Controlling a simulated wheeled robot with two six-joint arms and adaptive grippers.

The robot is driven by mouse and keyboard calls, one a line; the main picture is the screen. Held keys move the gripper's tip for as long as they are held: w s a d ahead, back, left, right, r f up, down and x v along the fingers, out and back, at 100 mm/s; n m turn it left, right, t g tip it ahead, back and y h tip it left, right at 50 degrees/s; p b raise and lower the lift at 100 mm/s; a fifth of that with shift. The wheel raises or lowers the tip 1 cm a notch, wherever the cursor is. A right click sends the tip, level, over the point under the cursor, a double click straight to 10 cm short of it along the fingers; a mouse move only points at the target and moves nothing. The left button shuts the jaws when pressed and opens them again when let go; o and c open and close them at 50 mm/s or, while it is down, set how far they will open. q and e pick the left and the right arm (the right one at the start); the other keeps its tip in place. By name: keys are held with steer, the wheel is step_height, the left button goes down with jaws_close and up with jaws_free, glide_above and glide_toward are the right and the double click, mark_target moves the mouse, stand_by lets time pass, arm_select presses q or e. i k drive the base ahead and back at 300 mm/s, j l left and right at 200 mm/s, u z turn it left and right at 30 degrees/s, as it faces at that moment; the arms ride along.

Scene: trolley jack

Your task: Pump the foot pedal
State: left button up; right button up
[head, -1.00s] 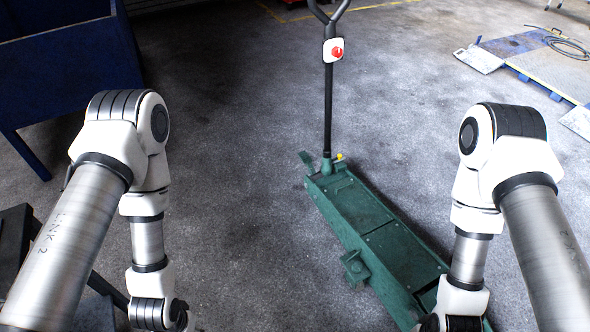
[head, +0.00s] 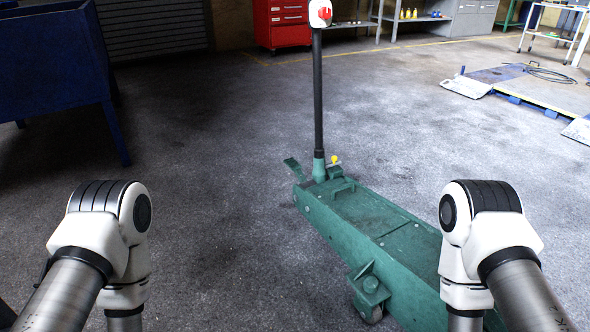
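The green trolley jack (head: 352,218) stands on the floor ahead, its long body running from the centre toward the lower right. A black upright handle (head: 318,95) rises from its far end, with a white and red part (head: 320,12) at the top of the picture. A small green foot pedal (head: 292,168) sticks out at the left of the handle's base. A yellow knob (head: 334,159) sits to the right of the base. My two arms come in from the lower left and lower right. Both grippers are below the picture and cannot be seen.
A blue bin (head: 55,65) on legs stands at the left. A red tool cabinet (head: 281,24) and a grey shelf (head: 412,18) stand at the back. A low platform (head: 540,88) with a hose lies at the right. The floor left of the jack is clear.

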mark_target(291, 163)
steer(key=i+j+z, duration=0.1)
steer(key=i+j, duration=0.45)
steer(key=i, duration=0.3)
steer(key=i+j+z, duration=0.1)
steer(key=i+j, duration=0.55)
steer(key=i, duration=0.15)
steer(key=i+j, duration=0.7)
steer(key=i+l+z, duration=0.05)
steer(key=i, duration=0.1)
